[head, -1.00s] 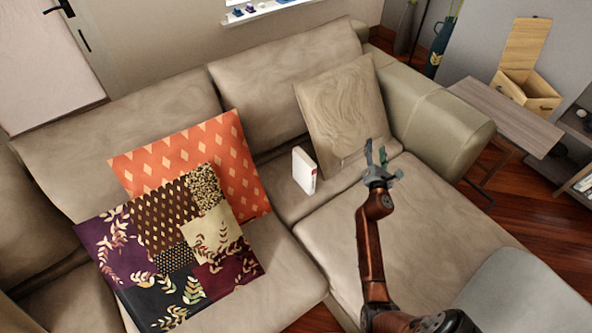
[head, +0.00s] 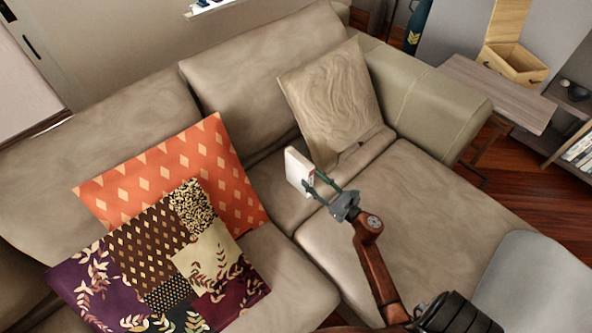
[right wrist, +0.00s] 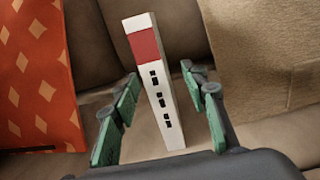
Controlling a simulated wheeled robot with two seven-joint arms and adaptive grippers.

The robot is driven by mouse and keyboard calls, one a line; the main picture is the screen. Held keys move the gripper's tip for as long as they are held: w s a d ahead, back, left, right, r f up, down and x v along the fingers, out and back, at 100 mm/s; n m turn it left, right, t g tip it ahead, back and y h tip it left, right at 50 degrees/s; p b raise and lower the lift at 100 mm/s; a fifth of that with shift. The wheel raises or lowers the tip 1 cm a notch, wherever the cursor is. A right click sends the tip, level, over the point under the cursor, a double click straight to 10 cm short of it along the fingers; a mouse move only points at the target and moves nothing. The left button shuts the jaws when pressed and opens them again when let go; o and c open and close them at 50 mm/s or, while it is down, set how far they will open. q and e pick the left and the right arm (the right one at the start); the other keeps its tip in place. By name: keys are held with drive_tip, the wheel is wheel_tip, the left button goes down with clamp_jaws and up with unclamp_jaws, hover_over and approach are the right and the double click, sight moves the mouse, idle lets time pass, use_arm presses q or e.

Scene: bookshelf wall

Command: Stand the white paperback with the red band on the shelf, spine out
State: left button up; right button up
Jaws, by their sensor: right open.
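The white paperback (head: 297,168) stands on the sofa seat, near the beige cushion. In the right wrist view the book (right wrist: 155,85) shows its spine, with a red band near the top and black marks below. My right gripper (head: 322,187) is open at the book. In the right wrist view its green-padded fingers (right wrist: 160,112) are on either side of the spine, with gaps visible, so it does not hold the book. My left gripper is not in view.
An orange cushion (head: 190,165) and a patchwork cushion (head: 160,270) lie left of the book. A beige cushion (head: 330,95) leans behind it. A side table (head: 495,88) with a wooden box (head: 515,62) and a low shelf with books (head: 580,150) stand at right.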

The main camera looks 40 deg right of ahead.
sight(299, 168)
drive_tip(key=w, duration=0.2)
drive_tip(key=w+b, duration=0.1)
drive_tip(key=w, duration=0.1)
drive_tip(key=w+a, duration=0.1)
drive_tip(key=w, duration=0.1)
drive_tip(key=shift+w+r, duration=0.15)
drive_tip(key=shift+w, duration=0.55)
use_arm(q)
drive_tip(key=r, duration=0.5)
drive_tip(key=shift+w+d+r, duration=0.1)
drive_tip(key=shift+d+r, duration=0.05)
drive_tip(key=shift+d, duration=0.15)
use_arm(e)
drive_tip(key=shift+c, duration=0.7)
clamp_jaws()
drive_tip(key=shift+a+r, duration=0.1)
drive_tip(key=shift+r, duration=0.05)
